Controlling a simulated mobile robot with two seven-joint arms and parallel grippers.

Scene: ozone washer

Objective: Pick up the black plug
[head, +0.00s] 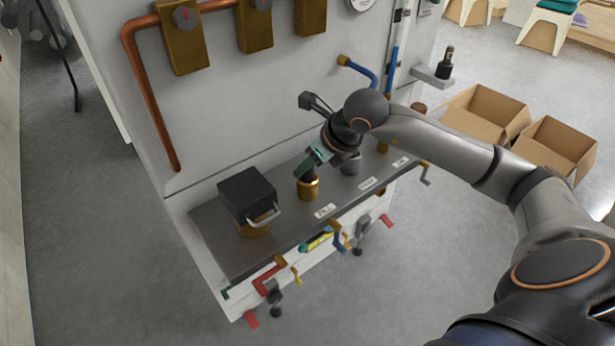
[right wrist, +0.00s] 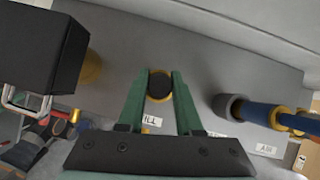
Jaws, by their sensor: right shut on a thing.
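The black plug (right wrist: 159,86) sits between the green fingertips of my right gripper (right wrist: 160,82) in the right wrist view. A gold rim shows around it. In the head view my right gripper (head: 311,168) points down over the brass fitting (head: 308,188) on the grey bench. The plug is a dark piece (head: 309,175) just above or in the fitting's mouth, partly hidden by the fingers. The gripper is shut on it. I cannot tell whether the plug is clear of the fitting. My left gripper is not in view.
A black block with a metal handle (head: 247,196) stands left on the bench (head: 215,235). A grey fitting (head: 350,164) is close on the right. The panel wall (head: 225,110) with copper pipe rises behind. Valve handles jut from the front. Open cardboard boxes (head: 553,147) stand at right.

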